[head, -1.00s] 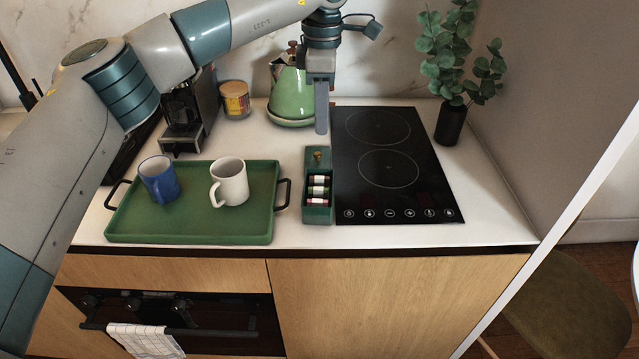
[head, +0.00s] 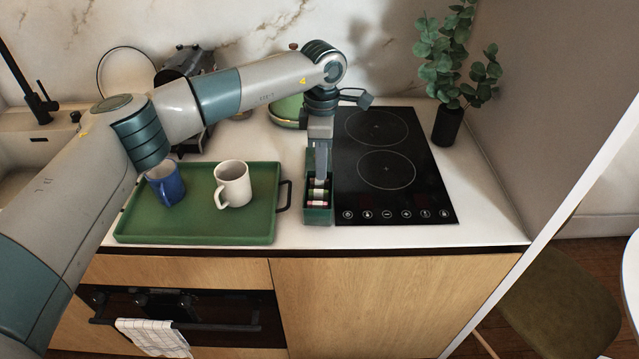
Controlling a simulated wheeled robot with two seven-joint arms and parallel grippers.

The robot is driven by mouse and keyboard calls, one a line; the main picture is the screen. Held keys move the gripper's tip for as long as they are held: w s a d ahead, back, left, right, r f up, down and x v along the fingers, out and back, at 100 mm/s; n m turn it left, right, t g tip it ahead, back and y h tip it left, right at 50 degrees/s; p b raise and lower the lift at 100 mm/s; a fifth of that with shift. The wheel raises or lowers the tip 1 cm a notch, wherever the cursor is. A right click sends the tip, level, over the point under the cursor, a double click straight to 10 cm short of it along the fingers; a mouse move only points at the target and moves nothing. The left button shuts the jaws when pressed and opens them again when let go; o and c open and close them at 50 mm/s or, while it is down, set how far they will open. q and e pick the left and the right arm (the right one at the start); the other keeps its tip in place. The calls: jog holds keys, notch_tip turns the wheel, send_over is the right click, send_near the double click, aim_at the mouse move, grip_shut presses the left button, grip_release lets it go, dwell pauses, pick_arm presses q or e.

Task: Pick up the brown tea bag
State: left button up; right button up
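A narrow green tea box (head: 318,217) stands on the counter between the tray and the hob. Small wrapped tea bags with pale labels lie in its front compartment; a reddish one (head: 317,204) is nearest me and a greenish one (head: 318,193) is behind it. I cannot clearly make out the brown tea bag; the far part of the box is hidden by my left gripper (head: 320,176). This gripper points straight down over the box, its tips at or just above the far tea bags. Whether its fingers are apart or shut does not show. My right gripper is out of view.
A green tray (head: 200,228) with a blue mug (head: 165,186) and a white mug (head: 233,184) is left of the box. A black hob (head: 395,165) is close on the right. A green kettle (head: 286,110) stands behind my arm, a potted plant (head: 449,125) at back right.

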aim_at(320, 187)
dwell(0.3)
pick_arm(q)
jog(key=shift+a+f+p, duration=0.15)
jog(key=shift+f+p, duration=0.7)
jog(key=shift+p, duration=0.1)
notch_tip(320, 187, down, 2)
jog(key=shift+f+p, duration=0.1)
jog(key=shift+p, duration=0.5)
jog(key=shift+f, duration=0.65)
jog(key=shift+c, duration=0.7)
grip_shut()
